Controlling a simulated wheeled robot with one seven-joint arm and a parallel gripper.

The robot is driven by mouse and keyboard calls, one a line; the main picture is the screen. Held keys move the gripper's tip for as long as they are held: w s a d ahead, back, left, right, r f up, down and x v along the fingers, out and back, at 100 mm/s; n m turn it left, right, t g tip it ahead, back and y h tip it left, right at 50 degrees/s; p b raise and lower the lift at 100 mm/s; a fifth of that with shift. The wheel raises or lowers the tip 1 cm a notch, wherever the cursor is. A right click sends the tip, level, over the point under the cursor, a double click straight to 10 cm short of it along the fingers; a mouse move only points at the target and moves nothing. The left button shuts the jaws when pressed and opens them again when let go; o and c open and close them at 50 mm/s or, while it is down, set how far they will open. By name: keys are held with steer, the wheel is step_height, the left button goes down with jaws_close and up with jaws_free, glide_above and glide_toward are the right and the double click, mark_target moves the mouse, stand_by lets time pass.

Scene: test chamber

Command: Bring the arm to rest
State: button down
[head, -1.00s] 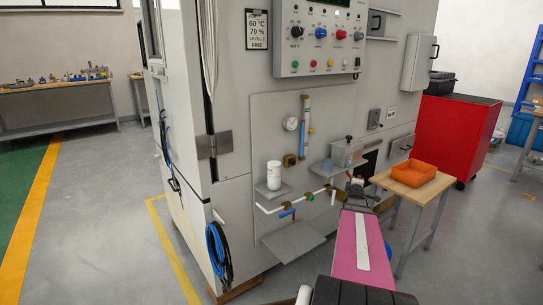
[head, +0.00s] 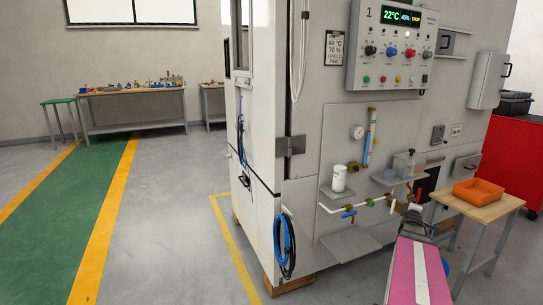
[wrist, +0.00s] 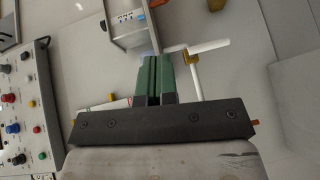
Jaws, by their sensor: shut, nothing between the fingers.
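My gripper shows in the wrist view (wrist: 154,66), its two green fingers side by side with nothing held. Past the fingertips are a metal shelf (wrist: 124,22) and a white pipe (wrist: 208,47) with brass fittings. In the head view my pink arm (head: 408,272) reaches up from the lower right toward the chamber's pipe panel. The gripper end is small there, near the orange tray's table, and its fingers cannot be made out.
The grey test chamber (head: 305,215) fills the middle and right. A small wooden table (head: 480,211) with an orange tray (head: 478,190) stands close to my arm. A red cabinet (head: 512,160) is behind it. Open floor (head: 170,215) lies to the left, with a workbench (head: 128,92) beyond.

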steer(key=s+a+f+m+g+y, duration=0.1)
steer(key=a+f+m+g+y, duration=0.25)
steer(key=a, duration=0.85)
steer(key=s+a+f+m+g+y, duration=0.15)
steer(key=a+f+y, duration=0.35)
steer(key=a, duration=0.7)
steer(key=s+a+f+m+g, duration=0.2)
steer(key=s+a+g, duration=0.2)
steer(key=s+a, duration=0.4)
steer(key=s+a+f+m+g, duration=0.2)
steer(key=s+a+g, duration=0.3)
steer(key=s+a, duration=0.3)
steer(key=a+m, duration=0.1)
steer(key=a, duration=0.2)
steer(key=shift+a+m, duration=0.25)
steer(key=shift+m, duration=0.05)
